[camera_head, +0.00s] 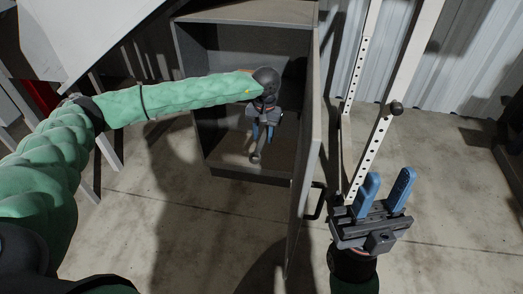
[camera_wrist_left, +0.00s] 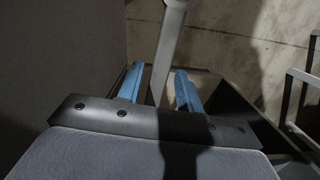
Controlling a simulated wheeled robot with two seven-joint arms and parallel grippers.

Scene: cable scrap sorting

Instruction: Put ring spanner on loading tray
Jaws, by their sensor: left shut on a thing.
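My left gripper (camera_head: 263,133) is inside an open cabinet, its blue fingers pointing down. It is shut on a grey metal ring spanner (camera_head: 256,152), whose lower part hangs below the fingers. In the left wrist view the spanner (camera_wrist_left: 168,45) runs upward from between the two blue fingers (camera_wrist_left: 160,92), and its far end is cut off by the top edge. My right gripper (camera_head: 387,182) is open and empty, outside the cabinet at the right, fingers pointing up. I cannot make out a loading tray in either view.
The grey cabinet (camera_head: 190,90) stands around my left gripper, with its door (camera_head: 305,150) swung open towards me. The door's dark handle (camera_head: 316,202) faces right. A white perforated post (camera_head: 378,140) stands right of the door. Bare concrete floor (camera_head: 170,240) lies in front.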

